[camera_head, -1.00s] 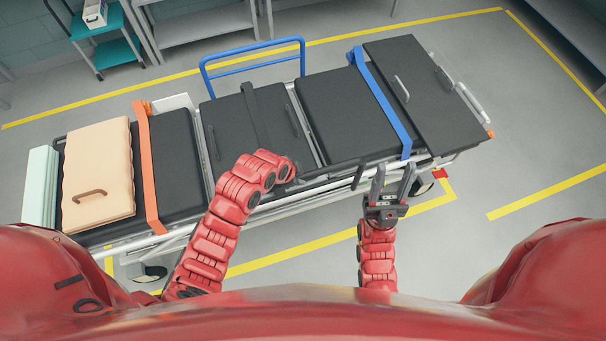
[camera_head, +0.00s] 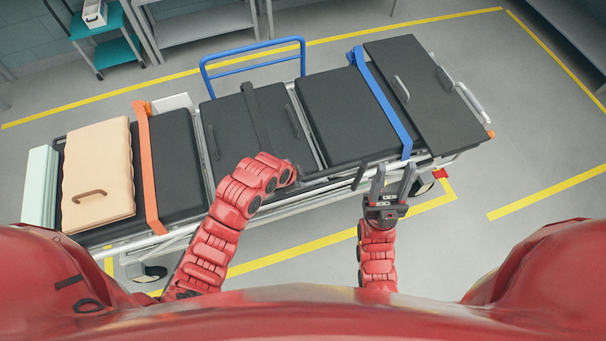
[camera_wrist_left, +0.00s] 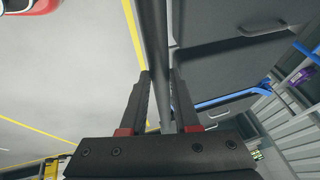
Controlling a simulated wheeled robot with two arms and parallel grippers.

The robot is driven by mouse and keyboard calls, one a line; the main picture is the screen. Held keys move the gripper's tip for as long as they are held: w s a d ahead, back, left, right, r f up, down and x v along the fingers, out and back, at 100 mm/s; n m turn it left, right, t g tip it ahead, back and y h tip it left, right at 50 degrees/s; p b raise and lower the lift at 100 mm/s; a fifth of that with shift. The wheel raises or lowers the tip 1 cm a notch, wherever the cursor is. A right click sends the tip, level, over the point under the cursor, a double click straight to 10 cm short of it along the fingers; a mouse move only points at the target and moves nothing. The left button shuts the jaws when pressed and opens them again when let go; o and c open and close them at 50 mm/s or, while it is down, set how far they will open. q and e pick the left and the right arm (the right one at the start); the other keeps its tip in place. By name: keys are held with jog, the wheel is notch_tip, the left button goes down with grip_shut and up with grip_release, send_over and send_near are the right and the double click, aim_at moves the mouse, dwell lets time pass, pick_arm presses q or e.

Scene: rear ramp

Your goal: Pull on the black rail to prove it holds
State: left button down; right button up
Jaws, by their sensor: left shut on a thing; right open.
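The black rail (camera_wrist_left: 158,45) shows in the left wrist view as a dark straight bar running away between the fingers. My left gripper (camera_wrist_left: 160,100) is shut on it, with one finger on each side. In the head view my left arm reaches the near long side of the stretcher (camera_head: 345,115); its wrist hides the fingers and the gripped part of the rail. My right gripper (camera_head: 394,182) is open and empty, fingers up, just off the stretcher's near side towards its right end.
A raised blue rail (camera_head: 250,52) stands on the far side. An orange strap (camera_head: 148,165) and a blue strap (camera_head: 382,100) cross the dark pads. A tan cushion (camera_head: 98,160) lies at the left end. A teal cart (camera_head: 110,45) stands behind. The floor at right is clear.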

pick_arm(q)
jog(key=shift+s+d+f, duration=0.1)
jog(key=shift+s+f, duration=0.15)
jog(key=shift+f, duration=0.05)
jog(key=shift+b, duration=0.3)
jog(key=shift+w+r, duration=0.1)
jog(key=shift+c, duration=2.2)
grip_release()
jog(key=shift+w, duration=0.25)
jog(key=o, duration=0.4)
jog(key=shift+r, duration=0.1)
jog(key=shift+o, duration=0.2)
jog(key=shift+r, duration=0.15)
